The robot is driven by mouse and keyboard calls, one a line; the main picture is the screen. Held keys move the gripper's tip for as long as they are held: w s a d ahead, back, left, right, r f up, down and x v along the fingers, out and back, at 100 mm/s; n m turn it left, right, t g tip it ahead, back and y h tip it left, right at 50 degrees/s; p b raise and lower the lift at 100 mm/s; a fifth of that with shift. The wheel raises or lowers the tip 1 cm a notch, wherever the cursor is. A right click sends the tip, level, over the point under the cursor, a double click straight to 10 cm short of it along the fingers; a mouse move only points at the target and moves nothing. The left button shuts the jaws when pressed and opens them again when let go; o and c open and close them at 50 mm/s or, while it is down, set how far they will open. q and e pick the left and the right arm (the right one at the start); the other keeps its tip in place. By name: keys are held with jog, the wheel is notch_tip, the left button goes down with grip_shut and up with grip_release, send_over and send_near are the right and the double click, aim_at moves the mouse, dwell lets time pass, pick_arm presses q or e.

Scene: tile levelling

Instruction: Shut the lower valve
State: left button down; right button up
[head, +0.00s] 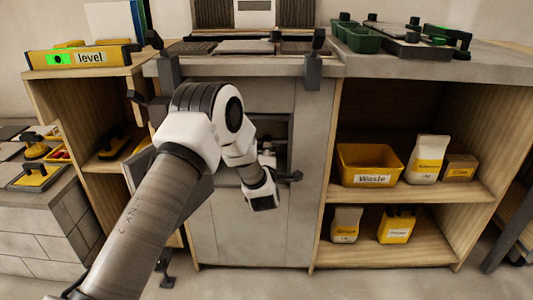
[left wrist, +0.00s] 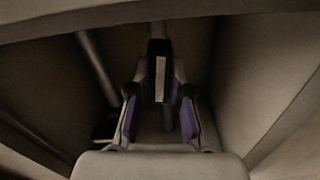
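My left arm reaches into the dark opening of the grey cabinet (head: 307,110) under the counter in the head view. Its gripper is mostly hidden there by the arm and wrist. In the left wrist view my left gripper (left wrist: 160,115) has its two purple-padded fingers apart. A dark upright part with a pale strip (left wrist: 160,78), perhaps a valve lever, stands just beyond and between the fingertips; contact cannot be told. A pipe (left wrist: 97,65) runs to its left. Which valve is the lower one cannot be told. My right gripper is not in view.
Cabinet walls (left wrist: 270,85) close in around the gripper. A dark knob-like part (head: 293,177) sits by the opening's right edge. Shelves at right hold a yellow waste bin (head: 372,164) and bags. A yellow level (head: 80,58) lies on the left shelf top.

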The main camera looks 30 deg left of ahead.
pick_arm(q)
jog(key=shift+m+p, duration=6)
jog(key=shift+m, duration=2.1)
jog(key=c, duration=1.1)
grip_release()
